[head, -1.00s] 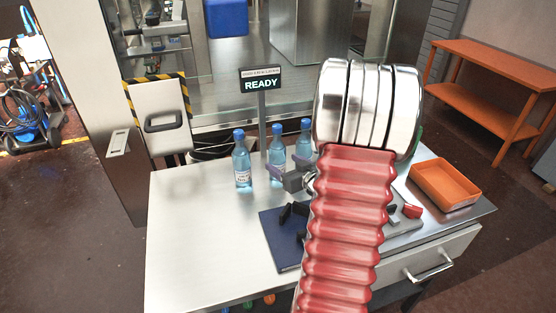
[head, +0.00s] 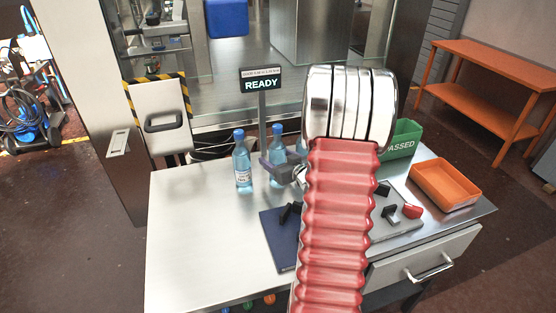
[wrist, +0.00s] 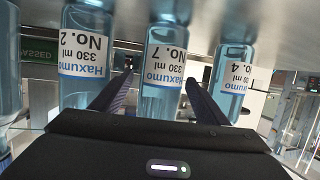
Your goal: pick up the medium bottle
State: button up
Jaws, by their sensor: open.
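Clear blue-capped bottles stand upright in a row on the steel table (head: 190,205). The left bottle (head: 242,168) is fully visible in the head view. The middle one (head: 277,143) is partly behind my gripper (head: 279,166), and the right one (head: 302,145) is mostly hidden by my arm. The wrist view, upside down, shows labels No. 2 (wrist: 85,55), No. 7 (wrist: 163,60) and No. 4 (wrist: 236,75). The readable labels say 330 ml; I cannot tell which is medium. My gripper (wrist: 159,82) is open, its fingers flanking the No. 7 bottle's image; contact cannot be told.
A READY sign (head: 261,85) stands behind the bottles. A dark blue mat (head: 283,252) and a grey tray (head: 402,222) with black and red pieces lie in front. A green PASSED bin (head: 402,140) and an orange tray (head: 445,185) are right. The table's left is clear.

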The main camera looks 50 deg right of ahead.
aim_at(279, 134)
dwell(0.3)
jog(key=c, duration=1.5)
jog(key=shift+o, duration=0.2)
jog(key=shift+r, duration=0.1)
jog(key=shift+r, duration=4.95)
